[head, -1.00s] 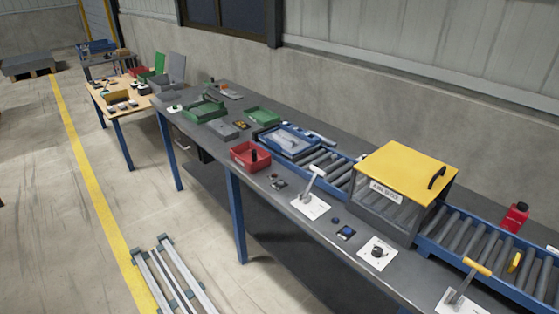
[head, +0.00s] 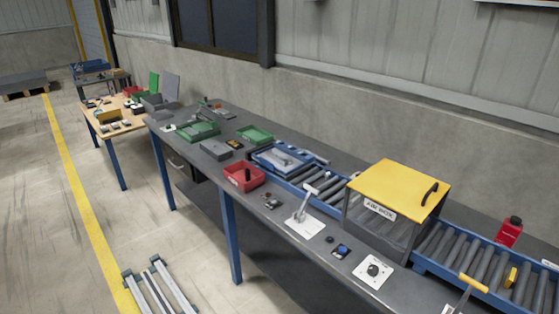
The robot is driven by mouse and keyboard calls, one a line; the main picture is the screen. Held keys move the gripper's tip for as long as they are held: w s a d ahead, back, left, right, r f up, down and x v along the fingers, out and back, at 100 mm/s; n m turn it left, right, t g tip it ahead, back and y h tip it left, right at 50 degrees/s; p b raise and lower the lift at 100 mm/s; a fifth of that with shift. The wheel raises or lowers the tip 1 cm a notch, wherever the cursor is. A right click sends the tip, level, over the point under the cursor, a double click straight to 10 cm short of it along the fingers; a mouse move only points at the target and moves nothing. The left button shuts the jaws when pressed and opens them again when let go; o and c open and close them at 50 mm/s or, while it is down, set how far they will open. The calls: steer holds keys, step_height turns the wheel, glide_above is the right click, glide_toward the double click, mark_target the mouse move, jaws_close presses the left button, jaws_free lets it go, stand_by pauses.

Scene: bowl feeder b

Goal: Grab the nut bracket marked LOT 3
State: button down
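I cannot make out a nut bracket marked LOT 3; the parts on the benches are too small for their marks to be read. Small dark parts (head: 271,203) lie on the grey bench in front of a red bin (head: 245,177). The red bin holds a dark upright item. Several small parts (head: 105,127) also lie on the wooden table (head: 92,117) at the far left. My gripper is not in view.
The long grey bench (head: 330,251) carries green trays (head: 198,131), a blue tray on a roller conveyor (head: 310,178), a yellow-topped box (head: 403,187), a lever (head: 305,205) and a red bottle (head: 509,232). Metal rails (head: 160,290) lie on the floor.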

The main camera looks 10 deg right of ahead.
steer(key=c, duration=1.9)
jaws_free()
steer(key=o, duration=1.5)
